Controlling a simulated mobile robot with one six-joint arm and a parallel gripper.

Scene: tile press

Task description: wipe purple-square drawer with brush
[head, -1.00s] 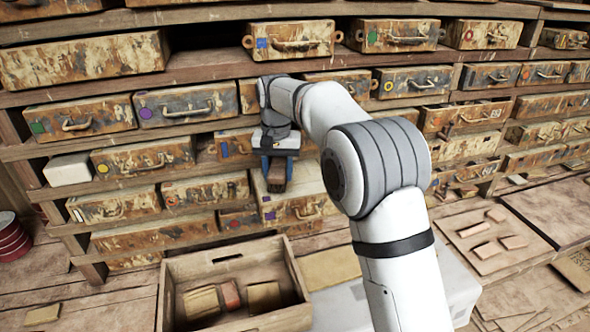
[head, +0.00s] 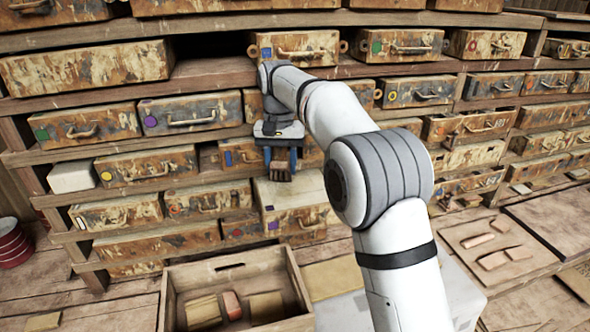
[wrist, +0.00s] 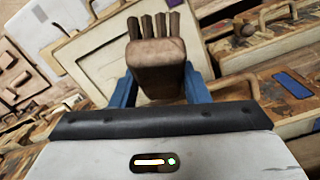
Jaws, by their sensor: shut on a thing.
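My gripper (head: 280,160) is shut on a brown brush (head: 280,173), whose block (wrist: 158,66) and stubby bristles (wrist: 155,26) show in the wrist view. It holds the brush over the pale top of a pulled-out drawer (head: 300,214). The wrist view shows a purple-blue rectangle (wrist: 293,83) on a drawer face at the right; I cannot tell which drawer that is.
Shelves of stained drawers with coloured marks surround the gripper. A white block (head: 73,174) sits at the left. An open wooden crate (head: 232,265) with several blocks stands below, in front of the shelves. A board with tiles (head: 487,245) lies at the right.

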